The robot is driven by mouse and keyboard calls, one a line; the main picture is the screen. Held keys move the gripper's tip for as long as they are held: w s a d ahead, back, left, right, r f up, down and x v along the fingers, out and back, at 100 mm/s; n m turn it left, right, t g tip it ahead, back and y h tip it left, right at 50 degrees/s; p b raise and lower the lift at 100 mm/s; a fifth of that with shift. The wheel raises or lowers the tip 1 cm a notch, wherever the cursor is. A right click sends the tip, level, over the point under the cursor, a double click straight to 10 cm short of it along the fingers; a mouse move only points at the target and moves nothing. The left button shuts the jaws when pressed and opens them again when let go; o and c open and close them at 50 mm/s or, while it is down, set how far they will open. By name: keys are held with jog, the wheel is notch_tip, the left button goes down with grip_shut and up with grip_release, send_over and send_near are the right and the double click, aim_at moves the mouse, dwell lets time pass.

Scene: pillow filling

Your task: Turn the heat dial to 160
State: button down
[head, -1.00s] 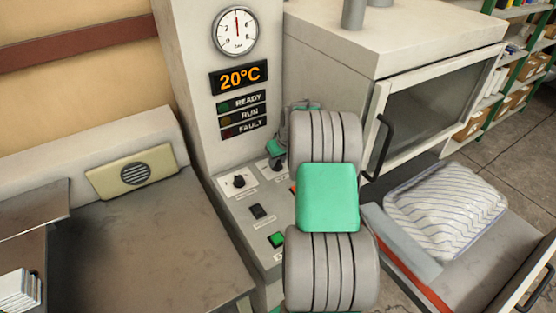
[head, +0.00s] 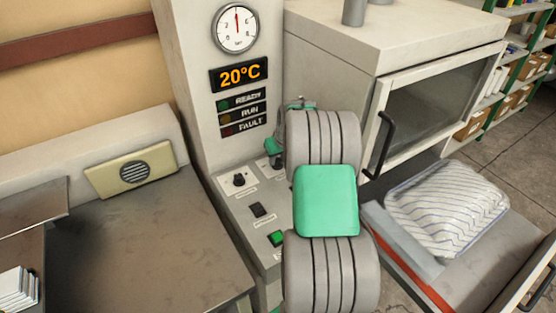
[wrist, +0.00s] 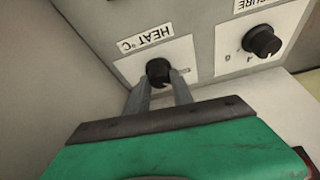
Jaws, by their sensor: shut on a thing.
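The heat dial is a black round knob (wrist: 158,67) on a white plate lettered HEAT °C, seen upside down in the wrist view. My gripper (wrist: 160,82) has its two grey fingers closed on either side of this knob. In the head view the heat dial (head: 276,163) is partly hidden by my gripper and arm. The dial's scale is mostly covered by my fingers, so its setting cannot be read. The orange display (head: 239,74) above the panel reads 20°C.
A second black knob (wrist: 262,41), the pressure dial, sits beside the heat dial. A black switch (head: 258,210) and a green button (head: 277,239) lie lower on the panel. A press with a glass door (head: 440,100) and a striped pillow (head: 447,202) are at right.

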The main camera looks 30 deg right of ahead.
jog(key=m+h+b, duration=0.1)
jog(key=m, duration=0.1)
jog(key=m+h+b, duration=0.1)
jog(key=m+b, duration=0.1)
jog(key=m, duration=0.1)
jog(key=shift+w+a+f+g, duration=0.1)
jog(key=shift+w+g, duration=0.05)
jog(key=shift+g, duration=0.15)
jog(key=m+g, duration=0.1)
jog(key=m, duration=0.1)
jog(key=m+h+b, duration=0.1)
jog(key=m, duration=0.2)
jog(key=shift+w+a+m+g, duration=0.1)
jog(key=shift+m+g, duration=0.2)
jog(key=shift+g, duration=0.1)
jog(key=m, duration=0.1)
jog(key=m+g, duration=0.1)
jog(key=m, duration=0.1)
jog(key=m+g, duration=0.1)
jog(key=m, duration=0.1)
jog(key=shift+w+r+h+p, duration=0.1)
jog(key=shift+r+h+p, duration=0.15)
jog(key=shift+h+p, duration=0.15)
jog(key=shift+f+m+g+p, duration=0.1)
jog(key=shift+m+g+p, duration=0.6)
jog(key=shift+m+p, duration=0.95)
jog(key=shift+m+b, duration=0.3)
jog(key=shift+m, duration=0.15)
jog(key=c, duration=1.1)
grip_release()
